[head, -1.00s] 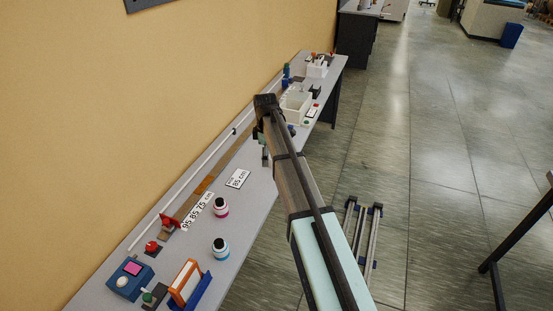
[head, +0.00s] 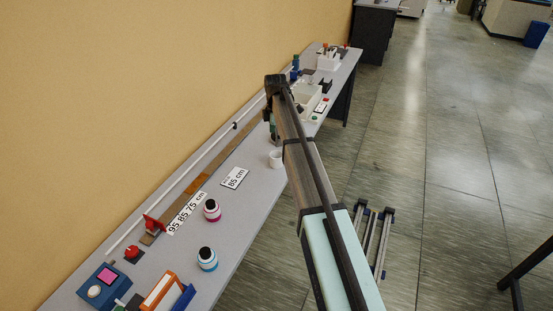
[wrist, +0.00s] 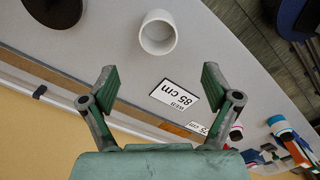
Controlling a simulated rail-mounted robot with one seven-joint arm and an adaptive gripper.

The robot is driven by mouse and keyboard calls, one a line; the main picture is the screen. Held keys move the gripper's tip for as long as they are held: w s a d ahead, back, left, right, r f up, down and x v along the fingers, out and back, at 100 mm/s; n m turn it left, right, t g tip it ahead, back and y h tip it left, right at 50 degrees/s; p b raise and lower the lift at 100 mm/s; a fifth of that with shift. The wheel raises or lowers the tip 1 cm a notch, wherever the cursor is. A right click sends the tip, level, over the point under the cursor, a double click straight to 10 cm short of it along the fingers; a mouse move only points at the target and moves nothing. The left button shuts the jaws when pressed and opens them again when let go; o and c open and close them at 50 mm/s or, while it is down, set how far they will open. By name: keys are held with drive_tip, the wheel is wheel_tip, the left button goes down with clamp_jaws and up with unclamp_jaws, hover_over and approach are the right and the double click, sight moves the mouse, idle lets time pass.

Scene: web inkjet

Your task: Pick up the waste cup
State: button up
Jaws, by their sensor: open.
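A plain white cup (head: 276,158), which I take for the waste cup, stands on the grey bench near its front edge, just left of my arm. In the wrist view the white cup (wrist: 158,36) is at the top centre, its round open mouth showing. My gripper (wrist: 158,78) is open and empty, its two green fingers wide apart. The cup lies beyond the fingertips, roughly in line with the gap between them, and nothing touches it. In the head view my arm hides part of the bench.
A sign reading 85 cm (head: 235,178) lies near the cup. Two small bottles, pink-banded (head: 212,211) and blue-banded (head: 207,260), stand nearer on the bench. A long rail (head: 190,187) runs along the wall side. A white box (head: 308,102) stands farther back.

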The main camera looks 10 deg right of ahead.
sight(276, 154)
wheel_tip(276, 154, down, 6)
drive_tip(key=shift+f+p, duration=0.25)
drive_tip(key=shift+p, duration=0.5)
drive_tip(key=shift+w+d+f+p, duration=0.15)
drive_tip(key=shift+f+p, duration=1.15)
drive_tip(key=shift+f, duration=1.3)
drive_tip(key=c, duration=1.3)
